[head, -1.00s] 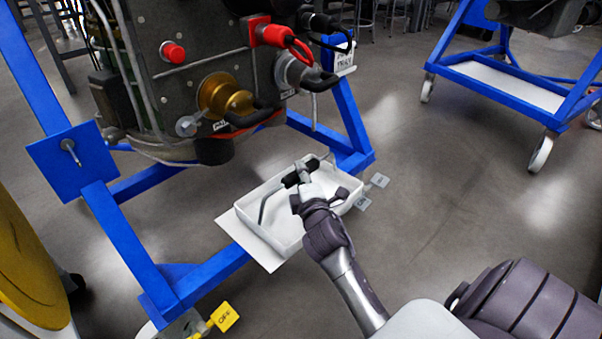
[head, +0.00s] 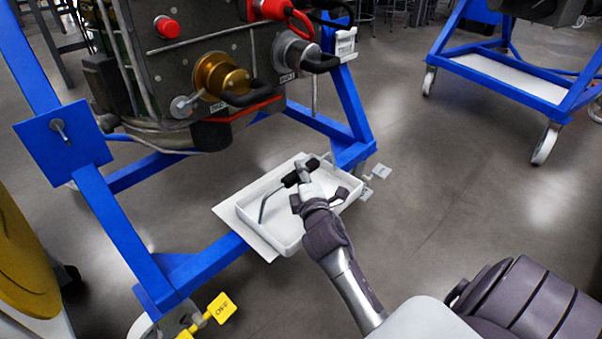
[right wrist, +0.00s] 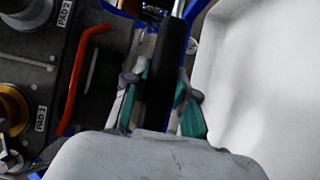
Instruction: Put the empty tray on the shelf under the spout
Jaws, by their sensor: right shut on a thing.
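The white tray (head: 283,226) has low walls, a thin wire handle and a black grip; its visible floor is bare. It overlaps the flat white shelf (head: 241,231) on the blue stand and reaches past its near right side. I cannot tell whether they touch. My right gripper (head: 304,175) is shut on the black handle grip, above the tray. The right wrist view shows the grip (right wrist: 165,85) between teal finger pads, with the tray (right wrist: 275,75) at the right. A brass fitting (head: 222,77) and a silver one with black elbows sit above; which is the spout is unclear. My left gripper is out of view.
The blue stand frame (head: 125,225) surrounds the shelf, with a sloping post (head: 350,105) behind the tray. Another blue stand (head: 510,80) is at the upper right. The floor right of the tray is clear.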

